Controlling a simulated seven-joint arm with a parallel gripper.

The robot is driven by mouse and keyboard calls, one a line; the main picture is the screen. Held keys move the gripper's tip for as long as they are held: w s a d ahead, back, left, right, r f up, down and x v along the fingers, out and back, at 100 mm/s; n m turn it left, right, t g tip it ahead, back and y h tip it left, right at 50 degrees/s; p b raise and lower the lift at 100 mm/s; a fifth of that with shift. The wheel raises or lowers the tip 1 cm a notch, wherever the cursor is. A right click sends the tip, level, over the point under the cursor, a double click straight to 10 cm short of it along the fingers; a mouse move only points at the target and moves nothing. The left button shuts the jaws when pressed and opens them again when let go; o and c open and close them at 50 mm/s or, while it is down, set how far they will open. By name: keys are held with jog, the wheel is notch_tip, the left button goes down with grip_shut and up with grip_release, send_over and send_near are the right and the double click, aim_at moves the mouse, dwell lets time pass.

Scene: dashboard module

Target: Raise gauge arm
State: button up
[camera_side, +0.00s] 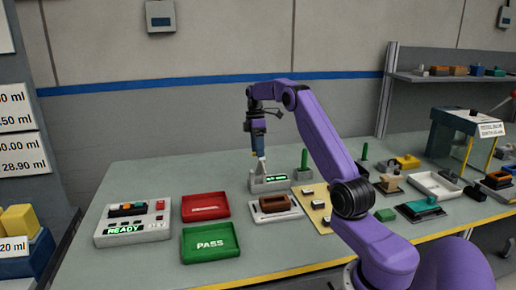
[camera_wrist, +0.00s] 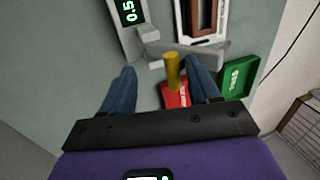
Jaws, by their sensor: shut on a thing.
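The gauge (camera_side: 269,184) is a grey block with a lit green display, standing on the bench below my gripper (camera_side: 259,154). In the wrist view part of the gauge (camera_wrist: 140,34) shows at the top, its display cut off by the edge. A grey bar, which looks like the gauge arm (camera_wrist: 205,50), extends from it and bears a yellow knob (camera_wrist: 172,72). My gripper (camera_wrist: 160,67) has the knob between its two blue fingers and is shut on it. The knob appears nearer the right finger; the contact itself is not clear.
A red tray (camera_side: 205,206) and a green PASS tray (camera_side: 210,243) lie left of the gauge. A white holder with a brown rectangular part (camera_side: 275,204) sits in front of it. A control box (camera_side: 133,222) reads READY. A green post (camera_side: 304,160) stands close at right.

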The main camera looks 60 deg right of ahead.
jog(key=shift+d+f, duration=0.2)
jog(key=shift+f, duration=0.3)
jog(key=s+a+r, duration=0.8)
jog(key=s+r, duration=0.3)
jog(key=r, duration=0.3)
jog(key=shift+s, duration=0.4)
jog(key=s+a+f+n+h, duration=0.1)
jog(key=a+f, duration=0.1)
jog(key=a, duration=0.8)
jog(key=s+a+f+n+h, duration=0.1)
jog(key=s+a+f, duration=0.15)
jog(key=a, duration=0.85)
jog(key=s+a+f+t, duration=0.1)
jog(key=s+a+f, duration=0.2)
jog(key=s, duration=0.6)
jog(key=s+a+f+n+t, duration=0.1)
jog(key=s+a+f, duration=0.3)
jog(key=s, duration=0.5)
jog(key=shift+a+f+n, duration=0.2)
jog(key=shift+a+n, duration=0.1)
jog(key=shift+a, duration=0.4)
